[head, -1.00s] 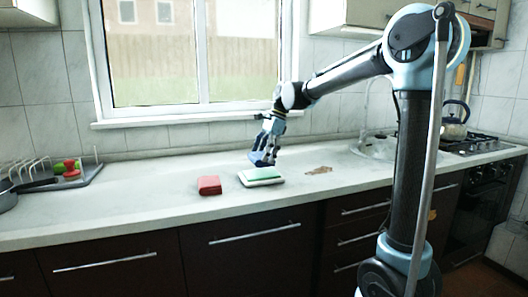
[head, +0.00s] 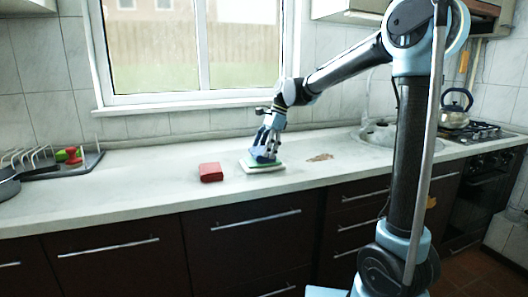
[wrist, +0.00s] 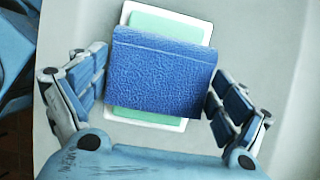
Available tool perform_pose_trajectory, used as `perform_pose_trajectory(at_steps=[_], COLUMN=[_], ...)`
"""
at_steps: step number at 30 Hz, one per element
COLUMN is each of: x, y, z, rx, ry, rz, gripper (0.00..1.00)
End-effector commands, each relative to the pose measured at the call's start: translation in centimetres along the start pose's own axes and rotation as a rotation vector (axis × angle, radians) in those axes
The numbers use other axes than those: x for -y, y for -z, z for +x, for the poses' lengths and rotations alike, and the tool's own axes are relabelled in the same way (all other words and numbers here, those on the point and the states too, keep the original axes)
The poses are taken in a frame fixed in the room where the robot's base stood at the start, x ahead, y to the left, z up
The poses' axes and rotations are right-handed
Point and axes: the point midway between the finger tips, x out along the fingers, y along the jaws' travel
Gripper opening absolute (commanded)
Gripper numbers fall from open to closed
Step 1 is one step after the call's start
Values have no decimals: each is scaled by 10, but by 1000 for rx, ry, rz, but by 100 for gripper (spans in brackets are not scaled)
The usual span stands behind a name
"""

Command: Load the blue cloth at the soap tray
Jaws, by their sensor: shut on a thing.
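The blue cloth (wrist: 162,72) is a folded, textured block between the two fingers of my gripper (head: 265,153). In the wrist view the gripper (wrist: 160,80) is shut on the cloth from its left and right sides. The soap tray (head: 252,171) is white with a pale green inner surface. It also shows in the wrist view (wrist: 126,18), its ends standing out beyond the cloth. The cloth is right over the tray's middle and hides most of the green. I cannot tell whether it touches the tray.
A red folded block (head: 211,172) lies just left of the tray. A brown patch (head: 320,157) is to its right. A dish rack (head: 45,165) stands at the far left, a sink (head: 385,138) and kettle (head: 456,110) at the right. The counter's front is clear.

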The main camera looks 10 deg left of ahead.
Motion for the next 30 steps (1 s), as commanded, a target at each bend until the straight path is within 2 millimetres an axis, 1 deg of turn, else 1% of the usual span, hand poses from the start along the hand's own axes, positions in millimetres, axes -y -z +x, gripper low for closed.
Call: perform_pose_trajectory(at_steps=[30], x=[0], y=[4], z=[6], rx=[0], ry=[1], rz=[2], gripper=[72])
